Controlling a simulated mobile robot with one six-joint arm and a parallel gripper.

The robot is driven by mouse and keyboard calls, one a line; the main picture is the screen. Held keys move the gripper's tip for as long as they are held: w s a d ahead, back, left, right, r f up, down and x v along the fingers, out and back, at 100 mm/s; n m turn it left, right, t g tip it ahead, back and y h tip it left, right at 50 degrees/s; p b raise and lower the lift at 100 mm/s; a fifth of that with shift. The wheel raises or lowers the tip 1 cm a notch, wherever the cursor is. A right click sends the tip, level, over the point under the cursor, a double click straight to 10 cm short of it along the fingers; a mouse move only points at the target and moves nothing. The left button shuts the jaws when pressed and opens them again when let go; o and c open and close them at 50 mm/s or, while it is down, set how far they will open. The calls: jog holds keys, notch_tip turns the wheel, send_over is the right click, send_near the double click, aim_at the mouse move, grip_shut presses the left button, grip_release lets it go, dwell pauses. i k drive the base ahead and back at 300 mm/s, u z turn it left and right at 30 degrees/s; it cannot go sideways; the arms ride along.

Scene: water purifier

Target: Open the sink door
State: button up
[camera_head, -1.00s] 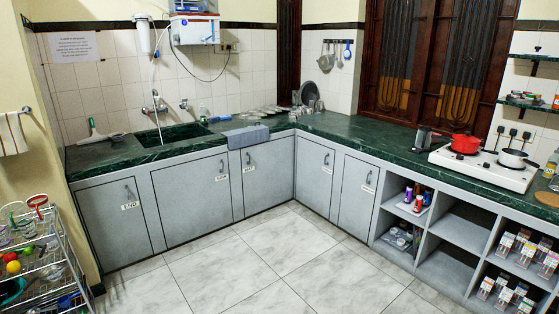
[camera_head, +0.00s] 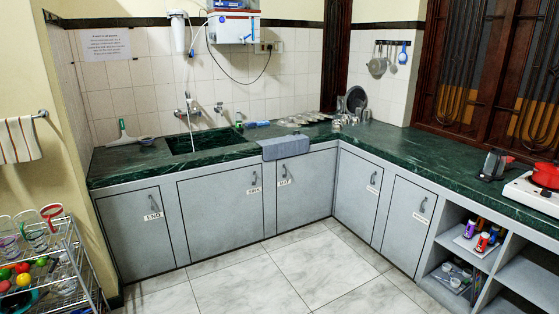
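The sink door (camera_head: 222,204) is a grey cabinet door below the sink (camera_head: 205,141) in the green counter. It is shut. My gripper is not in view.
Grey doors with handles stand on both sides: one labelled END (camera_head: 140,232) at left, one labelled MAT (camera_head: 305,187) at right. A grey cloth (camera_head: 285,147) hangs over the counter edge. A wire rack (camera_head: 55,270) stands at left. The tiled floor (camera_head: 280,272) is clear.

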aim_at(222, 212)
jog(key=u, duration=0.3)
jog(key=i, duration=0.85)
jog(key=u, duration=0.4)
jog(key=i, duration=0.8)
jog(key=u, duration=0.4)
jog(key=i, duration=0.75)
jog(key=u, duration=0.35)
jog(key=i, duration=1.05)
jog(key=u, duration=0.2)
